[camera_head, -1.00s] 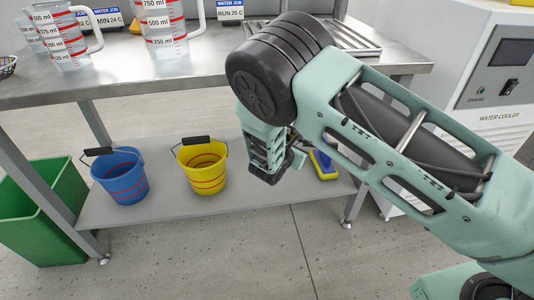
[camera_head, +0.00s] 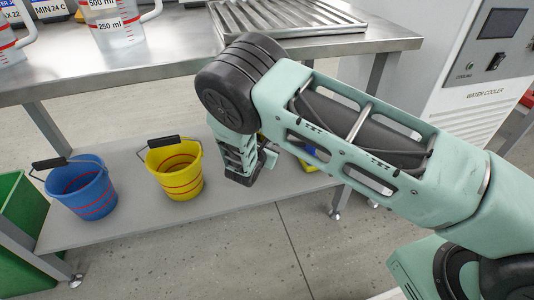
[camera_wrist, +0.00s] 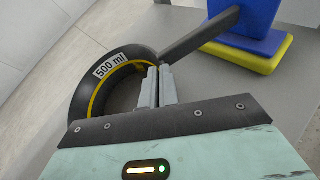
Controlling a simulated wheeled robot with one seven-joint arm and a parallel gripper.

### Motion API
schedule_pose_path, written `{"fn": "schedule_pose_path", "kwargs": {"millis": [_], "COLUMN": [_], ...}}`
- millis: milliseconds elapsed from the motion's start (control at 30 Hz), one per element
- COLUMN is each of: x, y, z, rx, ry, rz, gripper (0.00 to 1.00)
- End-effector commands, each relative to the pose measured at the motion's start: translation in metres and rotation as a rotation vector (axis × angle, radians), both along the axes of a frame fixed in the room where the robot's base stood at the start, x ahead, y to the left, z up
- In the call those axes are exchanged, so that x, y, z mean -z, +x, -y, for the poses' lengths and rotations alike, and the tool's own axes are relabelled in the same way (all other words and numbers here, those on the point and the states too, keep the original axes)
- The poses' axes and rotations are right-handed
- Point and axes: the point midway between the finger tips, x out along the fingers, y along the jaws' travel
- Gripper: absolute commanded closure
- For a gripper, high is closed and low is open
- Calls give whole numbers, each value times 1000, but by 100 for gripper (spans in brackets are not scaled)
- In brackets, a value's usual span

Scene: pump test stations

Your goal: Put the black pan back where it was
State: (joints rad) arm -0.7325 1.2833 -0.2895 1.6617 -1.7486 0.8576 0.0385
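The black pan (camera_wrist: 82,98) shows in the wrist view at left of centre, with a white "500 ml" label, a yellow line inside and a dark handle (camera_wrist: 205,35) reaching up to the right. My gripper's two grey fingers (camera_wrist: 160,85) are close together at the pan's wall near the handle's root and appear shut on it. In the head view my gripper (camera_head: 245,165) points down in front of the steel table, over the lower shelf; the pan cannot be made out there, hidden by my arm.
On the lower shelf (camera_head: 120,220) stand a blue bucket (camera_head: 82,187) and a yellow bucket (camera_head: 175,170), with a blue and yellow object (camera_wrist: 265,45) farther right. Measuring jugs (camera_head: 115,22) and a slatted tray (camera_head: 285,22) are on the tabletop. A water cooler (camera_head: 430,75) stands right, a green bin (camera_head: 20,215) left.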

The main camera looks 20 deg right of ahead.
Motion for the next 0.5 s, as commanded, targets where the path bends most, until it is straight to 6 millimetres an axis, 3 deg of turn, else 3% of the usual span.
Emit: {"fn": "schedule_pose_path", "kwargs": {"millis": [33,100,467,500], "x": [13,18,20,19], "y": [0,0,0,0], "z": [1,1,0,0], "rx": [1,1,0,0], "ry": [-1,-1,-1,0], "rz": [-1,0,1,0], "gripper": [100,100,100,87]}}
